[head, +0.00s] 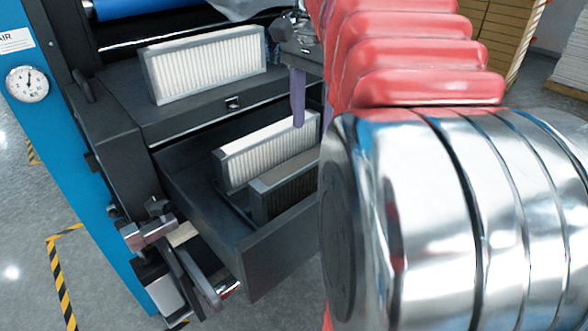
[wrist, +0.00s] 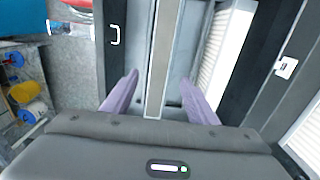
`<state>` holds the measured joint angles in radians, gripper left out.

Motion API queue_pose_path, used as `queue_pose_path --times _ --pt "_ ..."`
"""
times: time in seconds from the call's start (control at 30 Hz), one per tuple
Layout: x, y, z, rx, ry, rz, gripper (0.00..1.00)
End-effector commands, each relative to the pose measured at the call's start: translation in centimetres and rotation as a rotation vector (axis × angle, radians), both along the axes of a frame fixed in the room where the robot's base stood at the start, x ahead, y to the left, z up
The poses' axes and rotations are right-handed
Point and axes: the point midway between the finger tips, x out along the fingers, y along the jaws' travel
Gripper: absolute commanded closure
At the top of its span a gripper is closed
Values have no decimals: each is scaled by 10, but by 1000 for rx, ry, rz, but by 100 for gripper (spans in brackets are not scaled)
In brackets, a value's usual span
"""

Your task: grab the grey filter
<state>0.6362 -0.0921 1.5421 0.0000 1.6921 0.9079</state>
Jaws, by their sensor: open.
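The grey filter (head: 288,187), with a grey frame and dark pleats, stands on edge in the open drawer, nearest the drawer front. In the wrist view its narrow light-grey top edge (wrist: 162,62) runs between my fingers. My gripper (wrist: 160,78) is open, with one purple finger on each side of that edge and a visible gap on both sides. In the head view a purple finger of my gripper (head: 298,98) hangs above the drawer. Whether the fingertips reach below the filter's top cannot be told. My arm hides the right end of the filter.
A white filter (head: 262,156) stands in the drawer (head: 262,262) just behind the grey one. Another white filter (head: 205,65) stands on the dark cabinet top. A gauge (head: 27,84) is on the blue panel at left. Open floor lies left of the machine.

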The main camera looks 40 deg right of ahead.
Motion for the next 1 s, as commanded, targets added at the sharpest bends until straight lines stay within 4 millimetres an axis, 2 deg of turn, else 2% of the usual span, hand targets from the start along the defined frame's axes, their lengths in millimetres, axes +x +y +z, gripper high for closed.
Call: queue_pose_path --times 0.1,0.23,0.73,1.0 --pt "0 0 -17 1 1 0 47" --pt "0 1 -29 0 0 1 47" --pt "0 1 -38 0 0 2 47" --pt "-1 3 -71 1 2 2 47"
